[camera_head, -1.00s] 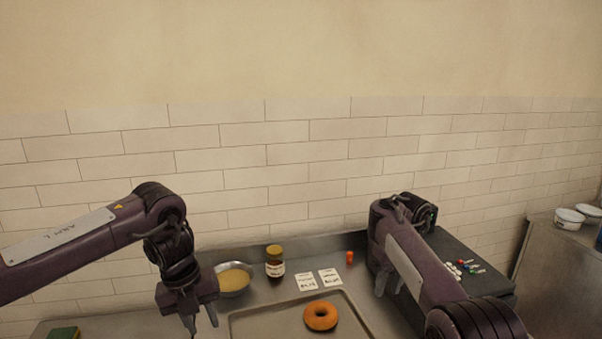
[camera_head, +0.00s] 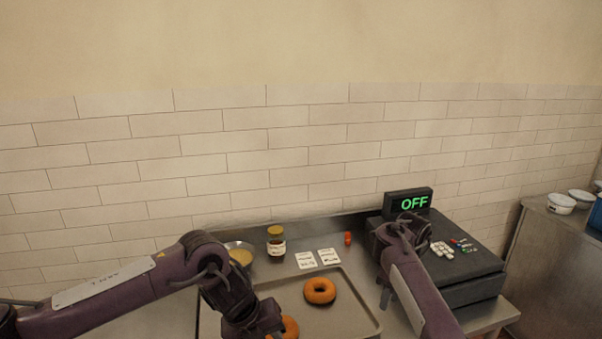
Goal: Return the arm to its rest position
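My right gripper (camera_head: 385,297) points down between the tray's right edge and the black cash register (camera_head: 470,281). Its fingers are small and overlap, so their opening is unclear. My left arm reaches in from the left, and its gripper (camera_head: 262,334) is at the bottom edge over the tray's front left part. Its fingertips are cut off. A bagel (camera_head: 291,327) shows beside the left gripper, partly hidden; I cannot tell whether it is gripped. Another bagel (camera_head: 320,291) lies on the metal tray (camera_head: 362,308), clear of both grippers.
The register's display (camera_head: 410,202) reads OFF in green. A bowl of yellowish contents (camera_head: 240,255), a jar with a yellow lid (camera_head: 276,241), two white cards (camera_head: 306,260) and a small orange object (camera_head: 348,238) stand behind the tray. White tubs (camera_head: 561,203) sit on the right counter.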

